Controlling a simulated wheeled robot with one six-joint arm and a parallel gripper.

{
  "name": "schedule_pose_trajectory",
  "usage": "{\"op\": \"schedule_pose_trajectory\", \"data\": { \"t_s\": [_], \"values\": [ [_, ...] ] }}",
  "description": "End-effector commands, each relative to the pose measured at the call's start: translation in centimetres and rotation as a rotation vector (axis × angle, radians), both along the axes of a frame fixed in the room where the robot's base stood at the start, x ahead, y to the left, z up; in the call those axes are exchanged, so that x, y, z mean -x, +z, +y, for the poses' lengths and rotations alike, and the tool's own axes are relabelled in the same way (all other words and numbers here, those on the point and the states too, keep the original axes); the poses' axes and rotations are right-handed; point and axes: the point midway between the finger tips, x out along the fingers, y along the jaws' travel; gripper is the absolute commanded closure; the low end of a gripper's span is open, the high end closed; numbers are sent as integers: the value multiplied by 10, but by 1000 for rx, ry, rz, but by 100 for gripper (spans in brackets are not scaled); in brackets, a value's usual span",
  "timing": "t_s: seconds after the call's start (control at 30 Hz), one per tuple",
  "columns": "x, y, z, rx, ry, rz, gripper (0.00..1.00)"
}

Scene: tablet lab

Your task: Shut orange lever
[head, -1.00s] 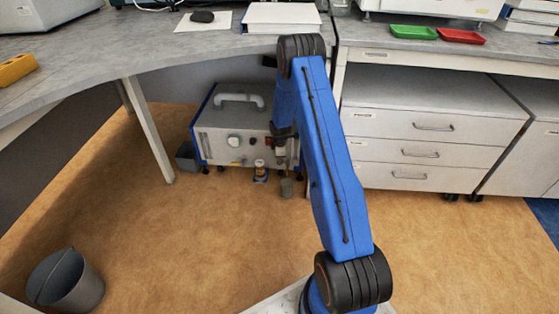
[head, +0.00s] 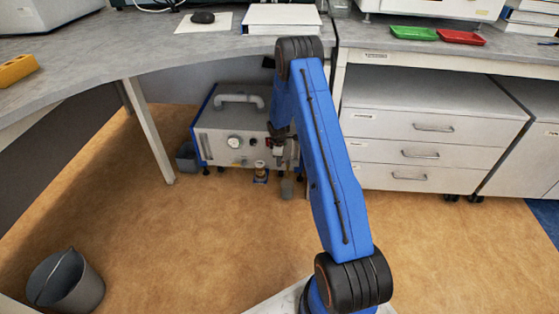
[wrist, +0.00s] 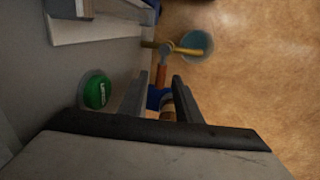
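In the head view, my gripper (head: 279,151) is in front of the right part of the grey, blue-edged machine (head: 215,128) under the desk. The lever cannot be made out there, behind my arm and gripper.
A desk leg (head: 148,130) stands left; drawers (head: 430,128) stand right.

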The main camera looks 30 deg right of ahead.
Motion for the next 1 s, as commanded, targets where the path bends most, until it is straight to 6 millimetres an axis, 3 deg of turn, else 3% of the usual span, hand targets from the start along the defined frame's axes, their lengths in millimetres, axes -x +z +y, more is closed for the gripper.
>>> {"op": "schedule_pose_trajectory", "data": {
  "t_s": [0.37, 1.0],
  "values": [
    [1, 10, 1, 0, 1, 0, 69],
    [19, 118, 13, 0, 0, -2, 69]
  ]
}}
